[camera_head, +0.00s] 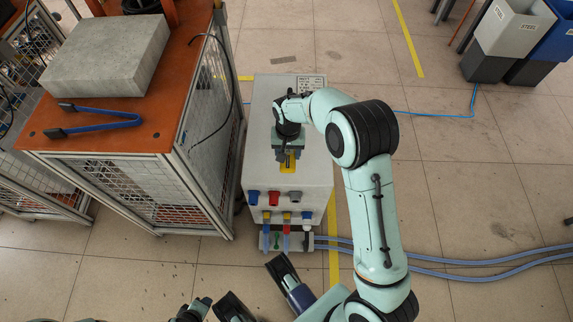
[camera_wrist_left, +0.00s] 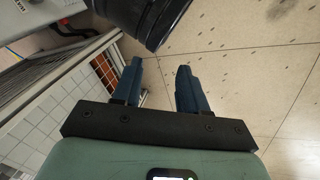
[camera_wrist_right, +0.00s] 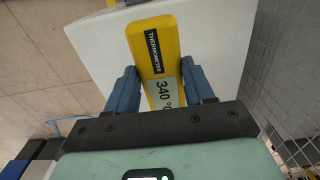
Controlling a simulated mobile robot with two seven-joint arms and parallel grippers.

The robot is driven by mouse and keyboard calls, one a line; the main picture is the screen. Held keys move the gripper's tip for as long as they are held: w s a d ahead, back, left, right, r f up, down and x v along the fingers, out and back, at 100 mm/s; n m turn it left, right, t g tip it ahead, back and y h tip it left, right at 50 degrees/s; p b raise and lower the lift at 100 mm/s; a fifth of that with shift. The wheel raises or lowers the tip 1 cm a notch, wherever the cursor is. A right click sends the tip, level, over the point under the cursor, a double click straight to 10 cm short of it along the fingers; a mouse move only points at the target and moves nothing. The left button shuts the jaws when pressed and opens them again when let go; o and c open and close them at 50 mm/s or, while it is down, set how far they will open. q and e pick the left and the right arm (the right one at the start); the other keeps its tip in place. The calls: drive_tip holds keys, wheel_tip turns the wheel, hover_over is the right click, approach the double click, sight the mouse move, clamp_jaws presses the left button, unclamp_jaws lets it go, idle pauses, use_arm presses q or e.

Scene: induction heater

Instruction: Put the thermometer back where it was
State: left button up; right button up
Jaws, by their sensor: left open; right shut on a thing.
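The yellow thermometer (camera_head: 288,166) is at the right gripper, above the top of the pale grey heater cabinet (camera_head: 262,105). In the right wrist view the thermometer (camera_wrist_right: 152,38) shows its black label and a display reading 340 °C. My right gripper (camera_wrist_right: 158,66) is shut on it, one blue finger on each side. The cabinet top (camera_wrist_right: 90,38) is behind it. Whether the thermometer touches the cabinet I cannot tell. My left gripper (camera_wrist_left: 160,67) is open and empty, over the tiled floor beside a mesh-sided frame.
An orange-topped bench (camera_head: 120,122) on the left bears a grey block (camera_head: 108,55) and blue-handled tongs (camera_head: 105,115). Coloured connectors (camera_head: 274,198) are on the cabinet's front. Blue hoses (camera_head: 440,264) run right across the floor. Bins (camera_head: 512,30) stand far right.

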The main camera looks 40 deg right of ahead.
sight(288, 160)
wheel_tip(288, 160, down, 2)
drive_tip(key=shift+f, duration=0.15)
wheel_tip(288, 160, down, 2)
drive_tip(key=shift+f+b, duration=0.2)
drive_tip(key=shift+b, duration=0.35)
wheel_tip(288, 160, down, 3)
drive_tip(key=shift+r+b, duration=0.1)
drive_tip(key=shift+b, duration=0.25)
use_arm(q)
drive_tip(key=f, duration=0.1)
drive_tip(key=w+a+f, duration=0.1)
drive_tip(key=shift+a+f, duration=0.15)
drive_tip(key=shift+f, duration=0.2)
use_arm(e)
drive_tip(key=o, duration=1.1)
use_arm(q)
drive_tip(key=shift+s, duration=0.1)
use_arm(e)
drive_tip(key=shift+o, duration=0.2)
